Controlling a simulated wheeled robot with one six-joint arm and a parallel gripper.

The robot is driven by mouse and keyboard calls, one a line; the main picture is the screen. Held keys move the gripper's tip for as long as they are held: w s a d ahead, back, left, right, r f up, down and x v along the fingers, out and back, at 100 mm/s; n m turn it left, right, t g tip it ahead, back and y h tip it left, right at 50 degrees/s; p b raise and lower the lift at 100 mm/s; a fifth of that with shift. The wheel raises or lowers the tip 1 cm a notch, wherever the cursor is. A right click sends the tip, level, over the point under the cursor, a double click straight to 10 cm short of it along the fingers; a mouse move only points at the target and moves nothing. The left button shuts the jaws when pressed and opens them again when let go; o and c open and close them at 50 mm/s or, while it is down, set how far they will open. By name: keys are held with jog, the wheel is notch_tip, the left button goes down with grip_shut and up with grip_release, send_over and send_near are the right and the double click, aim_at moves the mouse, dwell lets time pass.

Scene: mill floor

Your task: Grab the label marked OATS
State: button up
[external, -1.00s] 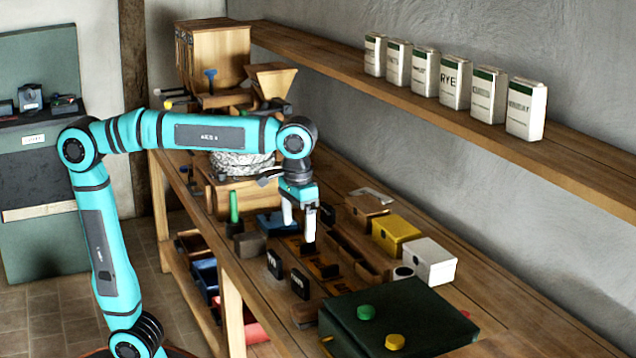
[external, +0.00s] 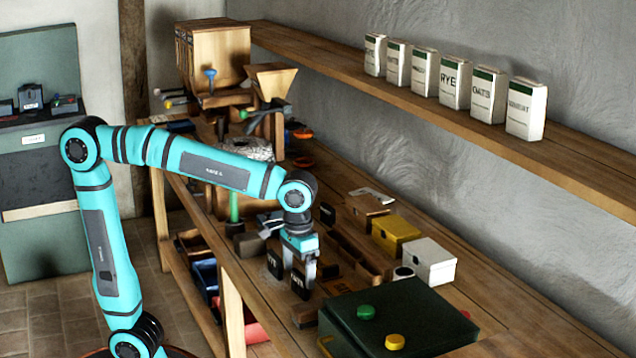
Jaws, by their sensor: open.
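Small black label blocks with pale lettering stand on the workbench. One label (external: 300,285) is directly below my gripper, and its lettering is too small to read surely. Another label (external: 275,263) stands just to its left, and a third black block (external: 327,213) is farther back. I cannot tell for certain which one reads OATS. My gripper (external: 299,270) points down, open, with its fingers close to the top of the front label. Whether the fingers straddle that label or only hang beside it is unclear.
A dark green box (external: 400,318) with green and yellow knobs stands in front. White (external: 430,262), yellow (external: 396,234) and brown boxes (external: 367,208) stand to the right. A wall shelf (external: 420,105) holds several white packages.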

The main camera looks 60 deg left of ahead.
aim_at(299, 274)
notch_tip(299, 274, down, 4)
jog(key=shift+f, duration=0.1)
jog(key=c, duration=1.1)
